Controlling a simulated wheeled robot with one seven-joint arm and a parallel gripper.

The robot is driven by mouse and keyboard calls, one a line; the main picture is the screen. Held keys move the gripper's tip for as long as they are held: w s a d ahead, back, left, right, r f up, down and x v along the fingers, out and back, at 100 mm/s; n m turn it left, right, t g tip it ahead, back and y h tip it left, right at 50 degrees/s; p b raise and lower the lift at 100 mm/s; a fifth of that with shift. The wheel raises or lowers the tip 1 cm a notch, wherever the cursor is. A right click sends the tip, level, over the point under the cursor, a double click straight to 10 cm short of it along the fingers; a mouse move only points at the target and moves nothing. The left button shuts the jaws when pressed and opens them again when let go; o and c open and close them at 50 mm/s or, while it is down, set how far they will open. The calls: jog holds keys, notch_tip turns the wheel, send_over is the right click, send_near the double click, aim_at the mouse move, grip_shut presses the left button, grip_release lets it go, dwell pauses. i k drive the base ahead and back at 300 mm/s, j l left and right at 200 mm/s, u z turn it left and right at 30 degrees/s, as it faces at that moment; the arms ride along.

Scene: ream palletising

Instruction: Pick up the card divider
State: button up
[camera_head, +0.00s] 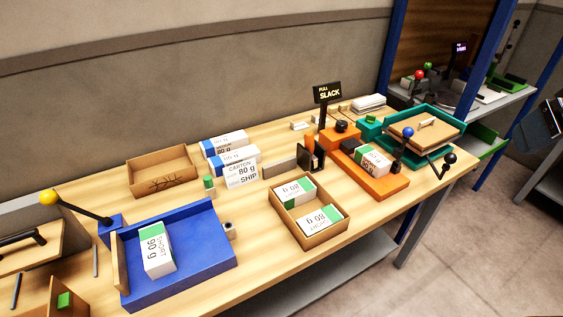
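No piece is clearly marked as the card divider. A flat tan board with a pale handle (424,132) lies on the teal tray (447,117) at the back right and may be it. Another tan board with a black handle (30,247) is at the left edge, partly cut off. A thin tan panel (121,262) stands upright at the left side of the blue tray (207,267). I cannot tell which one is meant. My gripper is not recognisable in this view, so its relation to these boards is hidden.
The blue tray holds a ream (157,250). An open carton (310,236) holds two reams; an orange stand (378,184) bears another. An empty-looking carton (161,182) and white packs (228,148) stand behind. Levers rise beside the trays. A dark object (540,128) is at the right edge.

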aim_at(272, 170)
jog(key=u, duration=0.45)
jog(key=l+u, duration=0.15)
jog(key=u, duration=0.3)
jog(key=i+l+u, duration=0.1)
jog(key=u, duration=0.8)
jog(key=l+u, duration=0.2)
jog(key=l, duration=0.7)
